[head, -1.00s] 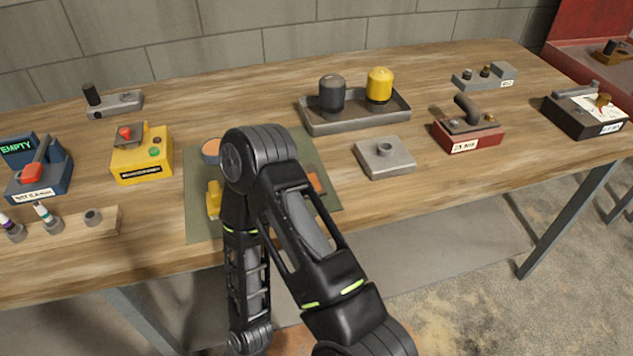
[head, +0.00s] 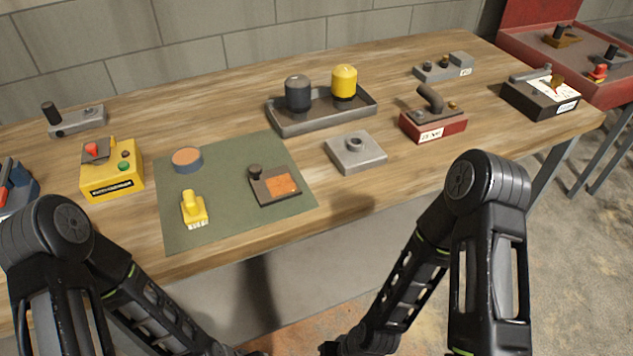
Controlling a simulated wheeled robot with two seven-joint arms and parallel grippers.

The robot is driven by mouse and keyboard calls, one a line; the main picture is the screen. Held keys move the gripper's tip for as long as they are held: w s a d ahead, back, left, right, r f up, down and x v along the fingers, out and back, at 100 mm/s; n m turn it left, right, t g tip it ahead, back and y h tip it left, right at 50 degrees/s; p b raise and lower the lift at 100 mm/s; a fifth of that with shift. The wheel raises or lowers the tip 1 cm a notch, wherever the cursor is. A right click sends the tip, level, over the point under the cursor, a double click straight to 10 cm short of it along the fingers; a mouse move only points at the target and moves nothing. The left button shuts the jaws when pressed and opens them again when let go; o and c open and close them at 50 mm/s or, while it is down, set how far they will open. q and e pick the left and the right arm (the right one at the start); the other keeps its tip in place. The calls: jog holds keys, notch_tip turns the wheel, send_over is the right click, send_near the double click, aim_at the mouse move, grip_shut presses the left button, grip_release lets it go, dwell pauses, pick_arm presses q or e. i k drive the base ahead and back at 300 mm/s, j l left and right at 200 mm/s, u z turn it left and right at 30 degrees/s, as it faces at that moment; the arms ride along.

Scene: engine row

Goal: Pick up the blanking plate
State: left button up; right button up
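No part is labelled as the blanking plate. The likeliest is a flat dark plate (head: 275,187) with an orange, rusty-looking face and a small dark knob at its corner. It lies flat on the right part of the green mat (head: 225,222). Nothing touches it from above. My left arm comes in at the lower left and my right arm at the lower right. Both forearms slope down toward the bottom middle, below the table's front edge. The grippers themselves cannot be made out at the bottom edge.
The mat also holds a yellow part (head: 194,209) and a round orange-topped disc (head: 187,160). A grey square block (head: 356,153) sits right of it, a yellow button box (head: 112,170) left, and a tray (head: 322,113) with two canisters behind. The mat's front is clear.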

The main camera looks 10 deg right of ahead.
aim_at(277, 185)
jog(key=z, duration=1.55)
jog(key=k+j+z, duration=0.1)
jog(key=z, duration=0.3)
jog(key=k+j, duration=0.55)
jog(key=k, duration=0.05)
